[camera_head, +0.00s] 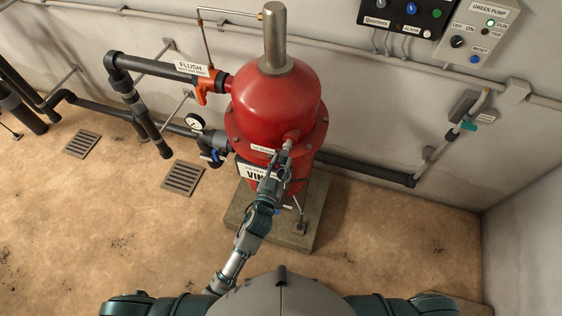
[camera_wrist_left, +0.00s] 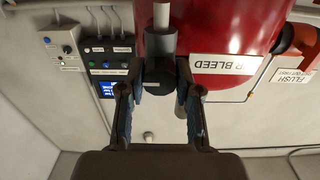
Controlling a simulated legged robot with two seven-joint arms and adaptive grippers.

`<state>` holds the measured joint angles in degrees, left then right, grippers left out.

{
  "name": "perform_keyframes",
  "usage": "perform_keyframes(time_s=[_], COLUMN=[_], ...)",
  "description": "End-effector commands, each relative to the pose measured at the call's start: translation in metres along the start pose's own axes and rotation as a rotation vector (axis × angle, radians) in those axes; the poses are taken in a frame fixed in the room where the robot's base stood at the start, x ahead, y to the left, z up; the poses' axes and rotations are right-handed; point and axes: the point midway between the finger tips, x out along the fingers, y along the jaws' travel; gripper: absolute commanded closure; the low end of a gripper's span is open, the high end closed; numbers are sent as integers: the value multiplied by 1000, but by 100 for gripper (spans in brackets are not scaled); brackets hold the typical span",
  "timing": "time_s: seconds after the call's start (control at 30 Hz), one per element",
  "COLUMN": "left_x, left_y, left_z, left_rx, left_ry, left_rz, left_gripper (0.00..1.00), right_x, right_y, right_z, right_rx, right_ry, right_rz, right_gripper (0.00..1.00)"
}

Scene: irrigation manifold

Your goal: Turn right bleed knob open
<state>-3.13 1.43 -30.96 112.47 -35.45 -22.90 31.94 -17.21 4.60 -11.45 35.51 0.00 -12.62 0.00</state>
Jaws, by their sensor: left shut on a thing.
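A red filter tank (camera_head: 275,105) stands on a concrete plinth, with a stub on its front right side. The bleed knob (camera_wrist_left: 158,77) is a dark round piece on a pale stem, beside the white "BLEED" label (camera_wrist_left: 228,62). My left gripper (camera_head: 284,155) reaches up to that stub. In the left wrist view its two fingers (camera_wrist_left: 160,92) lie on either side of the knob and are shut on it. In the head view the fingers hide most of the knob. My right gripper is not in view.
An orange flush valve (camera_head: 207,88) and a pressure gauge (camera_head: 194,122) sit left of the tank. Control boxes (camera_head: 470,35) hang on the back wall. Black pipe (camera_head: 365,169) runs low to the right. Floor right of the plinth (camera_head: 318,215) is clear.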

Motion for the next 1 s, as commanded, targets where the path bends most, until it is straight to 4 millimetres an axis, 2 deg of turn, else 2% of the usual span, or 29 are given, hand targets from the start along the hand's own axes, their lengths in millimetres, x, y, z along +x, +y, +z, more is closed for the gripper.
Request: perform_keyframes(time_s=[0.17,0.2,0.27,0.57,0.67,0.77,1.0], left_x=[0,0,0,-1,-7,-22,-77], left_y=[0,0,0,0,0,0,1], left_z=[-1,-1,-1,0,1,2,2], left_rx=[1,1,1,0,-1,-2,-2], left_ry=[4,4,4,2,1,-1,-2], left_rz=[1,1,1,1,1,1,1], left_gripper=[100,57,42,41,41,41,41], right_x=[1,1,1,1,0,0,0], right_y=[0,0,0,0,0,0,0], right_z=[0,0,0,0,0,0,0], right_rx=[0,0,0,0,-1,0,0], right_ry=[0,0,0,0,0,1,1], right_rz=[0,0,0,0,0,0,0], right_gripper=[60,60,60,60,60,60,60])
